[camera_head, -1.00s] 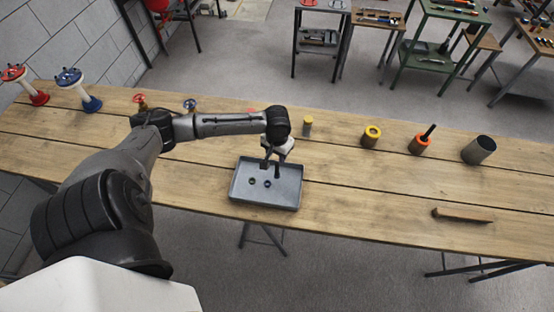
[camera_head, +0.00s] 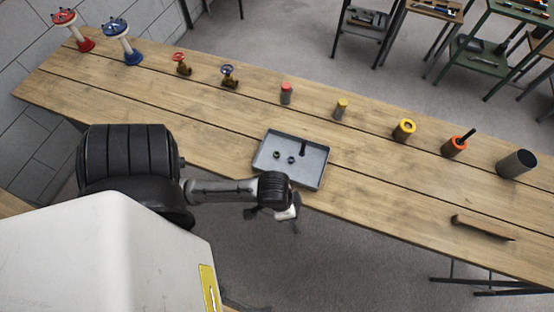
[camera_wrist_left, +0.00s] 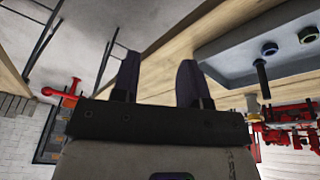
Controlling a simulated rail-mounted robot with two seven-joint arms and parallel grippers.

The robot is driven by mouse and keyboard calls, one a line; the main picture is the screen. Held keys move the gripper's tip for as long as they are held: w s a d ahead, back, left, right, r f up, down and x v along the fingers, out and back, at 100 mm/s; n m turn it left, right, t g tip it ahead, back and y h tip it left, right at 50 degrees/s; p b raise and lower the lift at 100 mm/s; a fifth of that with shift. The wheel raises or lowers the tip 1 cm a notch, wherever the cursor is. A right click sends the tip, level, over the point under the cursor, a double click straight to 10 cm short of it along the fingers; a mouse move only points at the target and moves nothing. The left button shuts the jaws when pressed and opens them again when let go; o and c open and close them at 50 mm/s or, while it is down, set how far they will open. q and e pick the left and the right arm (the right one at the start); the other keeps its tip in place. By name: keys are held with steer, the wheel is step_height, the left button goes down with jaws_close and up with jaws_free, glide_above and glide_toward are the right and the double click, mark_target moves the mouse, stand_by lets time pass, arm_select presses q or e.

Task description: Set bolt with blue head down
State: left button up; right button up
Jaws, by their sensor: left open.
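A dark bolt (camera_head: 303,147) stands upright in the grey tray (camera_head: 320,172), near its back right part. In the left wrist view the bolt (camera_wrist_left: 262,78) shows a dark shaft with a wider end against the tray floor; its head colour is not clear. Two nuts, a left one (camera_head: 277,156) and a right one (camera_head: 291,160), lie in the tray beside it. My left gripper (camera_head: 286,215) is off the table's front edge, in front of the tray and apart from the bolt. Its two fingers (camera_wrist_left: 158,72) are spread and empty. My right gripper is not in view.
The wooden table (camera_head: 210,125) holds a red-topped can (camera_head: 286,94), a yellow-topped can (camera_head: 341,109), a yellow ring piece (camera_head: 404,130), an orange piece (camera_head: 454,146), a grey cylinder (camera_head: 516,164) and a wooden bar (camera_head: 484,228). Valves (camera_head: 182,65) stand at the back left.

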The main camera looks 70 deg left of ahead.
arm_select(q)
steer(key=shift+t+y, duration=0.4)
steer(key=s, duration=0.1)
steer(key=s+d+r, duration=0.1)
steer(key=s+r, duration=0.1)
steer(key=s, duration=0.1)
steer(key=shift+s+d+r, duration=0.1)
steer(key=shift+d+r, duration=0.15)
